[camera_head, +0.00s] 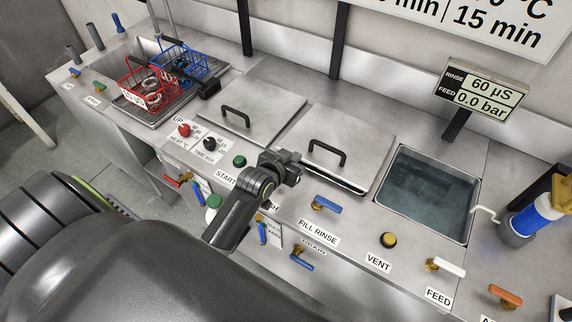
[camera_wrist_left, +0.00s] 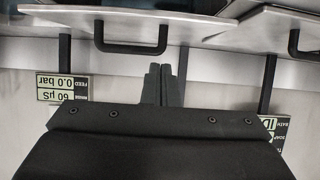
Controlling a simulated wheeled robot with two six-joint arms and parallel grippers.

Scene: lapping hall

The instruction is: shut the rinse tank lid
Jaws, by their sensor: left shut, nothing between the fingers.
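Two flat steel lids with black bar handles lie side by side on the bench. The right lid (camera_head: 368,132) is beside an open square tank of water (camera_head: 425,197); a dark gap shows under its front edge. The left lid (camera_head: 265,96) is further left. I cannot tell for certain which lid is the rinse lid. My left gripper (camera_head: 289,167) is shut and empty, close to the front left corner of the right lid. In the left wrist view the shut fingers (camera_wrist_left: 165,85) point toward a lid (camera_wrist_left: 205,32) and its handle (camera_wrist_left: 130,48), apart from the handle.
A red basket (camera_head: 146,92) and a blue basket (camera_head: 192,66) stand at the left.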

